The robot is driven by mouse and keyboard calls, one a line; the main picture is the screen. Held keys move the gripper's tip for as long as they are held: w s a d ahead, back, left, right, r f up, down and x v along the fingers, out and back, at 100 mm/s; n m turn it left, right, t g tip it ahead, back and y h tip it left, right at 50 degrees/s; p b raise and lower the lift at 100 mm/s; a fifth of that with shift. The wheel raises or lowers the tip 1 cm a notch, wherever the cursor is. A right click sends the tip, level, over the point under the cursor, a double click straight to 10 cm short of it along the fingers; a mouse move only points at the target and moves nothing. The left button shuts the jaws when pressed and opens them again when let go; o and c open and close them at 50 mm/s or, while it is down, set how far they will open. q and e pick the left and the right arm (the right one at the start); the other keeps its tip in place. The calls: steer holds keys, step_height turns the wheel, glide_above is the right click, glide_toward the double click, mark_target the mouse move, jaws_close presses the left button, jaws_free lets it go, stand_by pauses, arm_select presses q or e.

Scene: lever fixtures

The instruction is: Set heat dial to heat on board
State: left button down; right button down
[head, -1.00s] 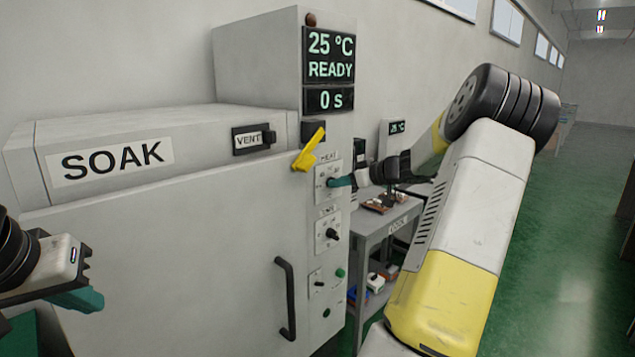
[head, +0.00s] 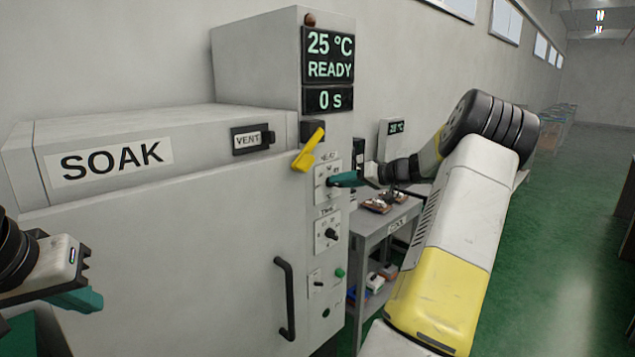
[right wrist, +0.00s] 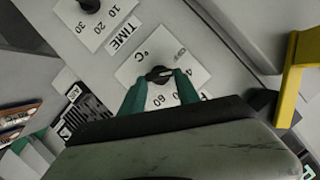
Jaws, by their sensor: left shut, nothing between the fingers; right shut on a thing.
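The heat dial (right wrist: 158,74) is a small black knob on a white plate (head: 321,188) labelled HEAT, on the front of the grey SOAK oven (head: 150,250). Its scale with °C, 40 and 60 shows upside down in the right wrist view. My right gripper (head: 333,181) reaches in from the right. Its teal fingers (right wrist: 160,84) are shut on the dial, one on each side. They partly hide the plate in the head view. I cannot read the pointer exactly. My left gripper (head: 92,301) is shut and empty at the lower left, apart from the oven door.
The TIME dial (head: 331,234) sits below the heat dial. A yellow lever (head: 308,150) juts out just above left. The display (head: 329,55) reads 25 °C READY, 0 s. A black door handle (head: 285,298) and a side table (head: 385,225) with small parts are near.

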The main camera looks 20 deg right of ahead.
steer(key=m+y, duration=0.1)
steer(key=m, duration=0.3)
steer(key=f+m+t+y, duration=0.1)
steer(key=m+y, duration=0.1)
steer(key=m, duration=0.2)
steer(key=f+m+t+y, duration=0.1)
steer(key=m+y, duration=0.1)
steer(key=m, duration=0.3)
steer(key=shift+w+d, duration=0.15)
steer(key=shift+d, duration=0.25)
steer(key=m+t, duration=0.1)
steer(key=m, duration=0.1)
steer(key=m+t, duration=0.1)
steer(key=m, duration=0.2)
steer(key=shift+a+f+m+t, duration=0.15)
steer(key=shift+f+m+t, duration=0.15)
steer(key=shift+t, duration=0.1)
steer(key=c, duration=0.9)
jaws_free()
